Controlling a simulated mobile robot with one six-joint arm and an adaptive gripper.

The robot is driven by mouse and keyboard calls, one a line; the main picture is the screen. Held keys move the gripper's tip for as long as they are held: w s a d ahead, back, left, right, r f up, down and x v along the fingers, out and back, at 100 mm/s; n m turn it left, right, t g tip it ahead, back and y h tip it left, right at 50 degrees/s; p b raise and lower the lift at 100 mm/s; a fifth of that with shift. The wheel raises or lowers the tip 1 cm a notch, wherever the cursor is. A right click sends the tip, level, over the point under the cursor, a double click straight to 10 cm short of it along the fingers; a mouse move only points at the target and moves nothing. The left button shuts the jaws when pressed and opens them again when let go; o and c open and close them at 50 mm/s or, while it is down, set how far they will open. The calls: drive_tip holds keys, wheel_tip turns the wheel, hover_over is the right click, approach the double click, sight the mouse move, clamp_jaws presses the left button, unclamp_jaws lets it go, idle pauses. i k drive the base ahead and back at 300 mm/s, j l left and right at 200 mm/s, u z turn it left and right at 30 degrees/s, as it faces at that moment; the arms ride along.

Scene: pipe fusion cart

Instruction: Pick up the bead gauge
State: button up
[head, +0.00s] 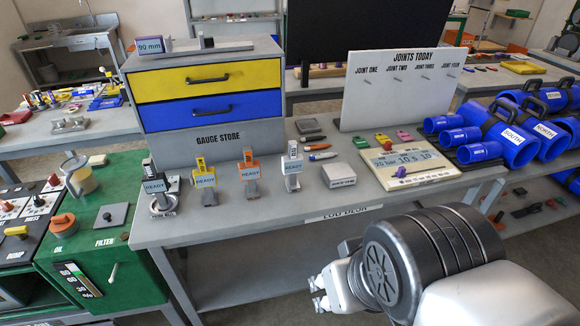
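Several small gauges stand in a row on the grey bench in front of the gauge store, each with a READY tag: a dark one (154,187), a yellow one (205,182), an orange one (250,175) and a white one (292,167). I cannot tell from their markings which is the bead gauge. My gripper (318,292) is low, in front of the bench edge and apart from all the gauges. Its two light fingertips show with a gap between them and nothing held. My arm hides part of it.
The gauge store (208,140) has a yellow drawer (203,78) and a blue drawer (210,108), both shut. Blue pipes (515,140) fill the right. A green cabinet (120,262) stands left.

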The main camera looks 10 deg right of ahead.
sight(292, 164)
drive_tip(key=z, duration=5.25)
drive_tip(key=u, duration=5.1)
drive_tip(key=i+j+z, duration=0.2)
drive_tip(key=i+j, duration=0.2)
drive_tip(key=i+j+z, duration=0.2)
drive_tip(key=i+j, duration=0.2)
drive_tip(key=j, duration=0.2)
